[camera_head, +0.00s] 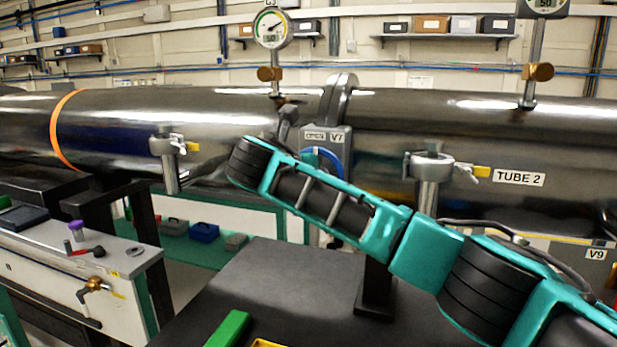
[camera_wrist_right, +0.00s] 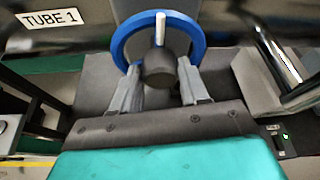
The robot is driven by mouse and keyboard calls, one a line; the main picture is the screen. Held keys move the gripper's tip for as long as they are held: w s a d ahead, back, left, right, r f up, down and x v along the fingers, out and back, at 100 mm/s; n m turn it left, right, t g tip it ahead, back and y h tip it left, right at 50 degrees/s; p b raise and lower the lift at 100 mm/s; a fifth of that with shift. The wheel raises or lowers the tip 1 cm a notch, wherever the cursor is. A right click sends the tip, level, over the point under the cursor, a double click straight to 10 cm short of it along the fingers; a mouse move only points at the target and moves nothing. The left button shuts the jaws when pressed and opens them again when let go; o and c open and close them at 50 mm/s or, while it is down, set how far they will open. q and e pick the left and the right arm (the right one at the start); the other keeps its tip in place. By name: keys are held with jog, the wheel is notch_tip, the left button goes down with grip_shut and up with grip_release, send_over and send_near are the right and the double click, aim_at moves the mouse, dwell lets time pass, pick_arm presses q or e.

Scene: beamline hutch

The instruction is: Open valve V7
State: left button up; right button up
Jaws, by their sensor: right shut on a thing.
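Valve V7 (camera_head: 338,138) is a grey housing with a "V7" label, on the big steel tube in the middle of the head view. Its blue handwheel (camera_head: 325,155) shows only in part there, behind my teal right arm. In the right wrist view the blue handwheel (camera_wrist_right: 118,43) is a ring with a pale spoke and a dark round hub (camera_wrist_right: 160,69). My right gripper (camera_wrist_right: 159,70) has its two grey fingers at the lower part of the wheel, one on each side of the hub, and is shut on it. The exact finger contact is partly hidden. My left gripper is not in view.
Clamp fittings stand at left (camera_head: 170,147) and right (camera_head: 432,167) of the valve. A pressure gauge (camera_head: 272,29) rises above the tube. A white bench (camera_head: 80,270) with small items is at lower left. A dark surface (camera_head: 260,285) lies below the arm.

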jog(key=shift+r, duration=0.1)
dwell(0.4)
jog(key=o, duration=1)
jog(key=shift+o, duration=0.2)
jog(key=b+v, duration=0.1)
jog(key=v, duration=1.1)
jog(key=shift+s+a, duration=0.3)
jog(key=shift+s, duration=0.05)
